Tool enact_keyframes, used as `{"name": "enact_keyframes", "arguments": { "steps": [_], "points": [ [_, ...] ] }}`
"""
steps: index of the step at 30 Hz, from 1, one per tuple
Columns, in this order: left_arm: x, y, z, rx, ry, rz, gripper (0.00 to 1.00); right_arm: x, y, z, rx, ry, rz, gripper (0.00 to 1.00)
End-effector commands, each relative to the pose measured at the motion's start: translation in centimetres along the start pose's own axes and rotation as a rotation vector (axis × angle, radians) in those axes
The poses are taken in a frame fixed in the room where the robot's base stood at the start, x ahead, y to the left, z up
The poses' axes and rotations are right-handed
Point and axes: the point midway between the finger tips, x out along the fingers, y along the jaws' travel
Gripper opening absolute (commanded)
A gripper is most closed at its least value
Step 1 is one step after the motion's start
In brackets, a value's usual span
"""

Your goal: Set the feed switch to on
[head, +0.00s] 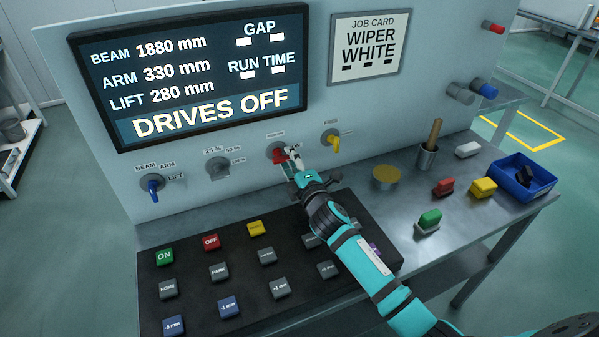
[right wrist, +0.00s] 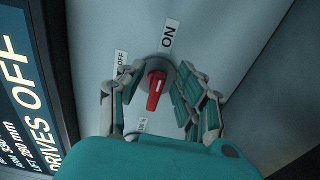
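A red-handled rotary switch (head: 279,156) is on the panel, third from the left in the row. In the right wrist view its red handle (right wrist: 156,90) has an ON label (right wrist: 169,35) above it and an OFF label (right wrist: 121,64) to the upper left; the handle's long end hangs downward in that picture. My right gripper (head: 291,158) is at this switch. In the right wrist view its fingers (right wrist: 155,98) are spread on both sides of the red handle, with gaps visible. My left gripper is not in view.
A yellow switch (head: 334,142) is to the right, a grey one (head: 217,167) and a blue one (head: 152,184) to the left. The screen (head: 190,75) reads DRIVES OFF. Below is a button board (head: 190,262). Colored blocks, a cup (head: 426,156) and a blue bin (head: 540,179) stand right.

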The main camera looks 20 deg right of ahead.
Motion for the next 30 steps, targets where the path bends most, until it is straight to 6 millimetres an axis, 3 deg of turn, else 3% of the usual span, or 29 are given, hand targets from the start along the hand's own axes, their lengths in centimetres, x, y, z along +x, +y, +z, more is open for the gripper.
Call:
{"name": "enact_keyframes", "arguments": {
  "steps": [9, 15, 30],
  "points": [
    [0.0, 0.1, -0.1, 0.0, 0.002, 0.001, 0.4, -6.9, 0.0, 0.0, 0.0, 0.002, 0.001, 0.35],
    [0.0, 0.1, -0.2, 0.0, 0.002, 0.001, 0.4, -9.7, 0.1, 0.0, 0.002, 0.002, 0.003, 0.35],
    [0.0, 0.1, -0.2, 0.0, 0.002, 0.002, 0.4, -10.4, 0.2, 0.0, 0.001, 0.001, 0.004, 0.35]
  ]
}}
